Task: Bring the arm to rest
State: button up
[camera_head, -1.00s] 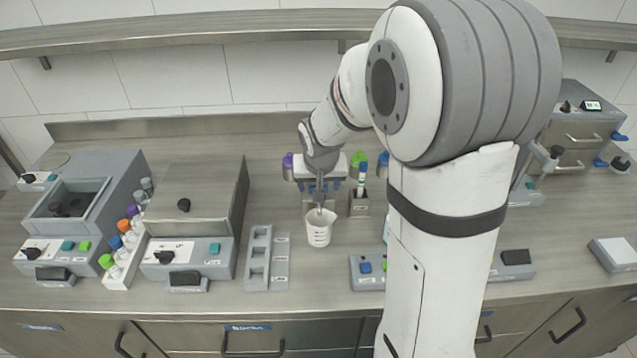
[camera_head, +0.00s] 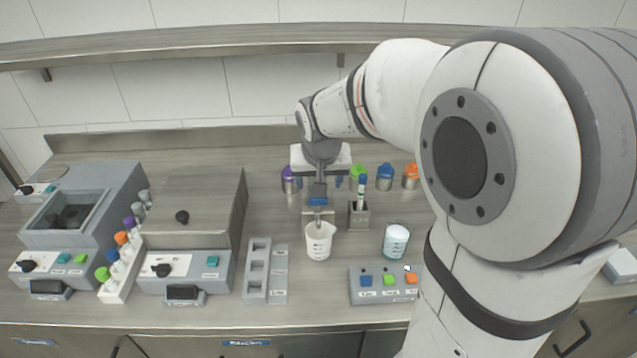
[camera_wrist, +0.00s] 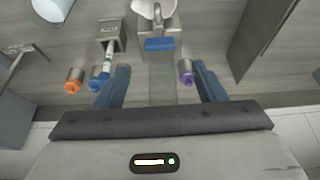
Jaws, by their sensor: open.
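My gripper (camera_head: 319,182) hangs over the back of the bench, behind a small filler stand with a blue block (camera_head: 318,190). It is open, its two blue fingers spread with nothing between them. In the wrist view my gripper (camera_wrist: 162,68) faces the filler stand, whose blue block (camera_wrist: 160,44) lies beyond the fingertips. A white beaker (camera_head: 319,241) stands at the front of the stand; its rim shows at the top of the wrist view. My arm bends in from the right and covers much of the bench there.
A pen holder (camera_head: 358,214), a beaker with pale blue contents (camera_head: 396,242) and a button box (camera_head: 385,285) stand right of the filler. Lidded jars (camera_head: 385,178) line the back near my fingers. A grey rack (camera_head: 256,270) and machines (camera_head: 195,210) stand left. A shelf (camera_head: 200,48) runs above.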

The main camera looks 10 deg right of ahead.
jog(key=s+n+g, duration=0.1)
jog(key=s+n, duration=0.1)
jog(key=s, duration=1.8)
jog(key=shift+s+d+r+y, duration=0.3)
jog(key=shift+s+y, duration=0.1)
